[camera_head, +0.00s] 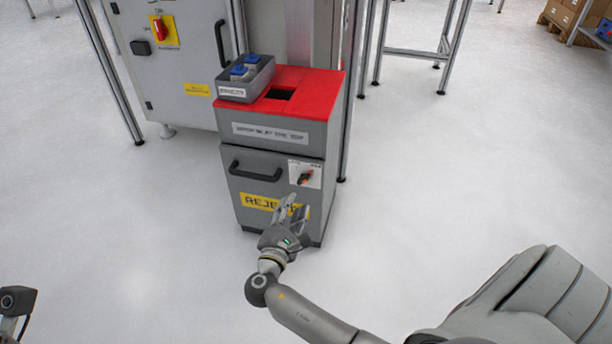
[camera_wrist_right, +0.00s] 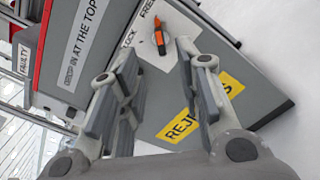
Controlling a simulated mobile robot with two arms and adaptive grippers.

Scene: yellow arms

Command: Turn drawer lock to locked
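The drawer lock is a black knob with an orange pointer (camera_head: 305,178) on a white plate at the drawer's upper right. In the right wrist view the knob (camera_wrist_right: 160,40) shows beyond my fingertips, its orange end toward the FREE label rather than LOCK. The grey drawer (camera_head: 258,205) has a black handle (camera_head: 256,170), a yellow REJECT label, and looks closed. My right gripper (camera_head: 293,208) is open and empty, in front of and below the knob, apart from it. It also shows in the wrist view (camera_wrist_right: 158,62). At the lower left, a dark part of my left arm shows; its fingers are unclear.
The bin has a red top (camera_head: 310,90) with a dark opening and a grey tray (camera_head: 245,80) holding blue-topped items. A grey cabinet (camera_head: 175,75) with a red switch stands behind left. Metal frame posts stand behind right. The floor in front is clear.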

